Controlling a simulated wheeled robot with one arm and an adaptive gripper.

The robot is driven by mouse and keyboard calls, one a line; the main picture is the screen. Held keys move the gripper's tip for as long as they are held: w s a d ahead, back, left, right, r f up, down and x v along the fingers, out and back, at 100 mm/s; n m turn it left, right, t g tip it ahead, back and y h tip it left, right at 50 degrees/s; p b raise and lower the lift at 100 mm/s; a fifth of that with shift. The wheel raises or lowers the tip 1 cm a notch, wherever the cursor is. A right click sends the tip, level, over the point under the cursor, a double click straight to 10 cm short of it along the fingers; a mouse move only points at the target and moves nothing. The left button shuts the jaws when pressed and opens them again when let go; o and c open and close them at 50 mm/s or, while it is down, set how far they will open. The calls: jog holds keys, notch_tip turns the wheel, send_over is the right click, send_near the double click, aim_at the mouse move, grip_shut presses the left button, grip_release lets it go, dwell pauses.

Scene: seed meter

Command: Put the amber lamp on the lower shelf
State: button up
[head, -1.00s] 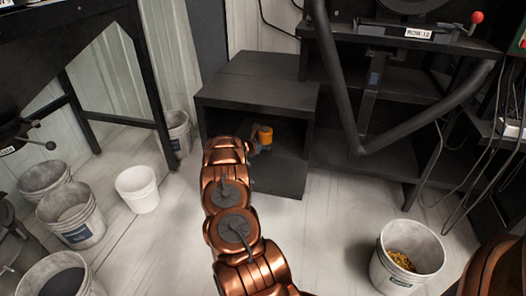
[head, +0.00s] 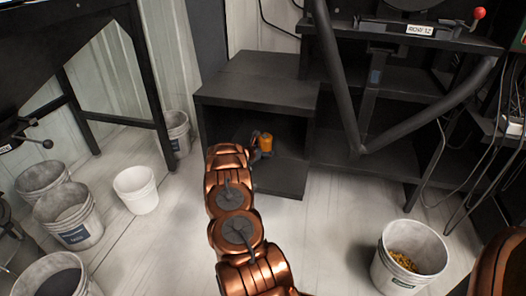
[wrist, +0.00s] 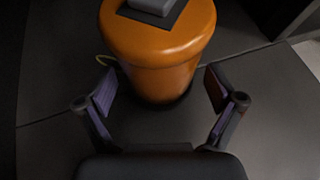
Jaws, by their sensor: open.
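The amber lamp (head: 265,141) is an orange, cup-like body inside the open front of the dark cabinet. In the wrist view the lamp (wrist: 163,55) stands upright on the dark lower shelf (wrist: 50,150), with a grey block on its top. My gripper (wrist: 160,92) is open, its two fingers on either side of the lamp's near, lower part with gaps visible. In the head view my gripper (head: 256,153) is small and partly hidden by my copper arm, just in front of the lamp.
The cabinet's top (head: 262,78) overhangs the lamp. A dark machine frame (head: 400,125) stands to the right. A white bucket (head: 136,190) and several grey buckets stand at left; a bucket of grain (head: 408,258) stands at right. The floor between is clear.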

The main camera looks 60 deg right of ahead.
jog(key=shift+r, duration=0.25)
jog(key=p+v, duration=0.2)
jog(key=v, duration=0.9)
jog(key=shift+d+r+p, duration=0.1)
jog(key=shift+p, duration=0.3)
jog(key=shift+s+a, duration=0.1)
jog(key=shift+a, duration=0.4)
jog(key=shift+a, duration=0.1)
